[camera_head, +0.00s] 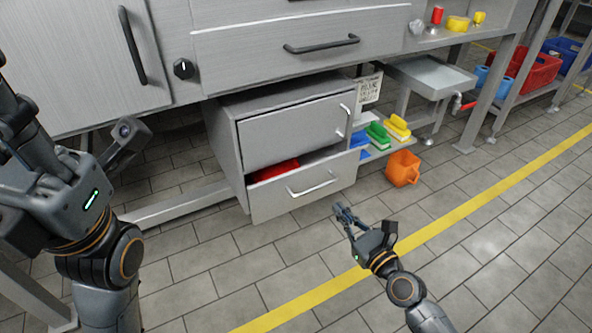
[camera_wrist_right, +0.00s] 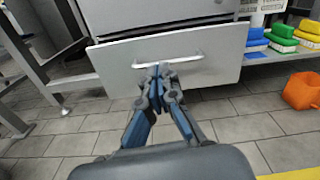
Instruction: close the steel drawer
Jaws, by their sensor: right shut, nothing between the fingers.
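The steel drawer (camera_head: 306,188) is the lower drawer of a small steel cabinet under the workbench. It is pulled part way out, and something red (camera_head: 275,170) shows inside it. Its pale bar handle (camera_head: 312,187) is on the front; the drawer front (camera_wrist_right: 215,72) also fills the upper part of the right wrist view. My right gripper (camera_head: 341,210) is shut and empty, a little in front of the drawer. In the right wrist view its fingertips (camera_wrist_right: 157,70) overlap the handle (camera_wrist_right: 168,62); I cannot tell if they touch. My left arm shows at the left, its fingertips out of view.
An orange bucket (camera_head: 403,168) stands on the floor right of the drawer. Colored brushes (camera_head: 378,135) lie on a low shelf behind it. A bench leg rail (camera_head: 180,205) runs along the floor left of the cabinet. The tiled floor in front is clear.

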